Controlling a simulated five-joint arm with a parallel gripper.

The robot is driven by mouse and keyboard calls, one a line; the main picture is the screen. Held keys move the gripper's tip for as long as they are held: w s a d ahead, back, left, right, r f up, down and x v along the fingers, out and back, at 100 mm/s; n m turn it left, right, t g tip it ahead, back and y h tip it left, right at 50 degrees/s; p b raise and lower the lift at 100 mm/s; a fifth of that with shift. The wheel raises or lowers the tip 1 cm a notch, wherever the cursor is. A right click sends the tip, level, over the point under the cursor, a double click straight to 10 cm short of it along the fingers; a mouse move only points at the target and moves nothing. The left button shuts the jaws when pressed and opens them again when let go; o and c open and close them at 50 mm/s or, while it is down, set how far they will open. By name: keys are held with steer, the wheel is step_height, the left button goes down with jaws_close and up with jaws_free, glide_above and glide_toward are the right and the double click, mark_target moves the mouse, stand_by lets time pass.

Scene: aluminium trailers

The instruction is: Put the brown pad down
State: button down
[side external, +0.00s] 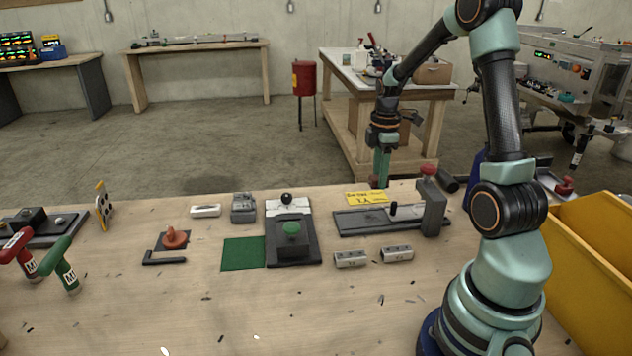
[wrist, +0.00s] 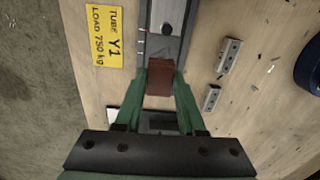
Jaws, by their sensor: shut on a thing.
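The brown pad (wrist: 160,77) is a small reddish-brown block between the green fingertips in the wrist view. My gripper (wrist: 160,84) is shut on it. Below the pad in the wrist view is a grey fixture plate (wrist: 168,45), partly covered by the pad and fingers. In the side view my gripper (side external: 377,181) hangs near the back edge of the bench, by the yellow label. The pad is too small there to make out clearly. I cannot tell how high it is above the plate.
The yellow label (side external: 367,198) lies behind the grey fixture (side external: 360,223), which has an upright post with a red knob (side external: 430,170). Two grey blocks (side external: 350,259) (side external: 397,254) lie in front. A green mat (side external: 243,254) is left. A yellow bin (side external: 595,235) stands right.

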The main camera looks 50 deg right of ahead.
steer(key=w+a+r+n, duration=0.3)
steer(key=w+a, duration=0.4)
steer(key=w, duration=0.2)
step_height(320, 180, up, 6)
steer(key=n, duration=0.6)
glide_above(244, 251)
step_height(244, 251, down, 19)
steer(key=shift+f, duration=0.2)
steer(key=shift+s+f, duration=0.1)
steer(key=c, duration=0.5)
jaws_free()
